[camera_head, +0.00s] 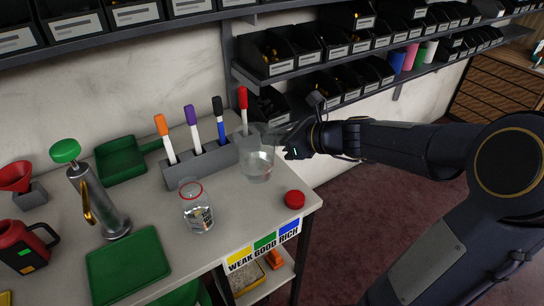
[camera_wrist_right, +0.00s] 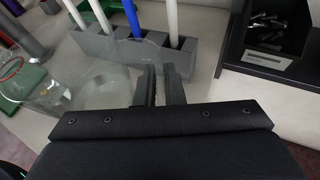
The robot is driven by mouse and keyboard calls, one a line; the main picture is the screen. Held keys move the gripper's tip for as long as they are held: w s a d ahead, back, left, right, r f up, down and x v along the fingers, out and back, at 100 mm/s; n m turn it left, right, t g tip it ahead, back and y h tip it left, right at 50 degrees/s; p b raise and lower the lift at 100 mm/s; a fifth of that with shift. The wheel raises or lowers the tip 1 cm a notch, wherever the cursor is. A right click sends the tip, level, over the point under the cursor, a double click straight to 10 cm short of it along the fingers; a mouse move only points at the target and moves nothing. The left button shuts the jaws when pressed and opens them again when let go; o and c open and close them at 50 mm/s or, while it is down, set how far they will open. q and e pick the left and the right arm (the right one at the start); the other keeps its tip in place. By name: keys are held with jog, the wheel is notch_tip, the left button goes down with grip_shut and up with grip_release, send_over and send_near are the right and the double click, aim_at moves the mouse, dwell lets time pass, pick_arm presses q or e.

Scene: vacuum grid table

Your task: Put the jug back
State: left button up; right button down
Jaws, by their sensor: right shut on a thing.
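The clear jug (camera_head: 257,163) is at the right part of the table, in front of the right end of the grey marker holder (camera_head: 205,163). It looks upright, with some clear liquid low inside. My right gripper (camera_head: 290,150) comes in from the right and is shut on the jug's right side. In the right wrist view the two fingers (camera_wrist_right: 160,72) are close together beside the see-through jug (camera_wrist_right: 108,88). I cannot tell whether the jug's base touches the table. My left gripper is not in view.
A glass jar (camera_head: 196,208) with a red rim stands left of the jug, and a red cap (camera_head: 295,199) lies to its right. Coloured markers stand in the holder. A green tray (camera_head: 120,160), metal pump (camera_head: 98,203) and green mat (camera_head: 130,265) are further left. Bin shelves (camera_head: 330,50) hang behind.

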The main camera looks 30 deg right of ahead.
jog(key=f, duration=0.1)
jog(key=w+f+b, duration=0.1)
jog(key=f, duration=0.1)
jog(key=f+b, duration=0.1)
jog(key=shift+w+d+f, duration=0.2)
jog(key=shift+w+d, duration=0.05)
jog(key=shift+w, duration=0.15)
jog(key=shift+f, duration=0.3)
jog(key=shift+f, duration=0.2)
jog(key=c, duration=1.5)
grip_release()
jog(key=shift+c, duration=0.2)
